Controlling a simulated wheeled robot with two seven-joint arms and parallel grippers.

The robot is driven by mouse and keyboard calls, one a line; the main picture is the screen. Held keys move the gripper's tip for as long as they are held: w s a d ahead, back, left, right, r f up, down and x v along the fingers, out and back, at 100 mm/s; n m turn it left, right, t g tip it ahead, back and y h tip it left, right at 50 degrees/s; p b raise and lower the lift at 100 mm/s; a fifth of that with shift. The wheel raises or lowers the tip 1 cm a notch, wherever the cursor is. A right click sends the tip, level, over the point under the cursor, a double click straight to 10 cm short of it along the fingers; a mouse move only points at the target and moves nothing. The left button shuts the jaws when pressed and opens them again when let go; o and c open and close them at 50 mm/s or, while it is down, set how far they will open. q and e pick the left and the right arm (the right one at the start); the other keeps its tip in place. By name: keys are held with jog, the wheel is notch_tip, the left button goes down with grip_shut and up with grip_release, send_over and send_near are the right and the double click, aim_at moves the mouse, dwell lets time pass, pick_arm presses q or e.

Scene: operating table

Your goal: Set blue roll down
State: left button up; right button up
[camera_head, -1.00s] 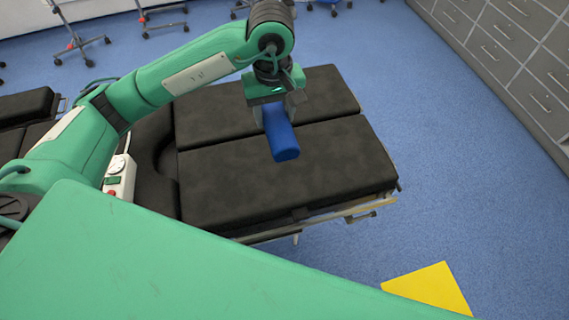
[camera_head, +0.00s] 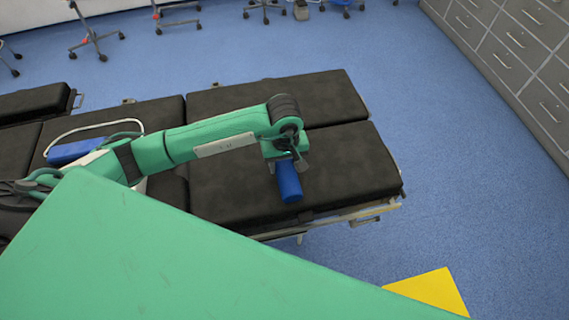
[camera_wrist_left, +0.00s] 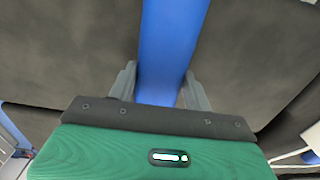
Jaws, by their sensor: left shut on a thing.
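The blue roll (camera_head: 289,182) is held by my left gripper (camera_head: 284,166) over the right-hand part of the dark operating table (camera_head: 235,190). In the left wrist view the blue roll (camera_wrist_left: 170,45) runs up the picture between the two grey fingers of my left gripper (camera_wrist_left: 158,88), which is shut on it. Dark padding (camera_wrist_left: 255,60) lies behind the roll there. I cannot tell whether the roll touches the padding. My right gripper is not in view.
A blue object (camera_head: 75,151) lies at the left on the table, partly behind my arm. Grey drawer cabinets (camera_head: 505,45) stand at the right. Wheeled stands (camera_head: 95,40) are at the back. A yellow patch (camera_head: 432,290) is on the floor.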

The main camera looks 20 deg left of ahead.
aim_at(284, 162)
pick_arm(q)
jog(key=shift+f, duration=0.85)
jog(key=o, duration=1.1)
jog(key=shift+r, duration=0.25)
notch_tip(284, 162, up, 4)
jog(key=shift+r+b, duration=0.1)
jog(key=shift+b, duration=0.5)
notch_tip(284, 162, up, 6)
jog(key=shift+b, duration=0.55)
jog(key=shift+r, duration=0.85)
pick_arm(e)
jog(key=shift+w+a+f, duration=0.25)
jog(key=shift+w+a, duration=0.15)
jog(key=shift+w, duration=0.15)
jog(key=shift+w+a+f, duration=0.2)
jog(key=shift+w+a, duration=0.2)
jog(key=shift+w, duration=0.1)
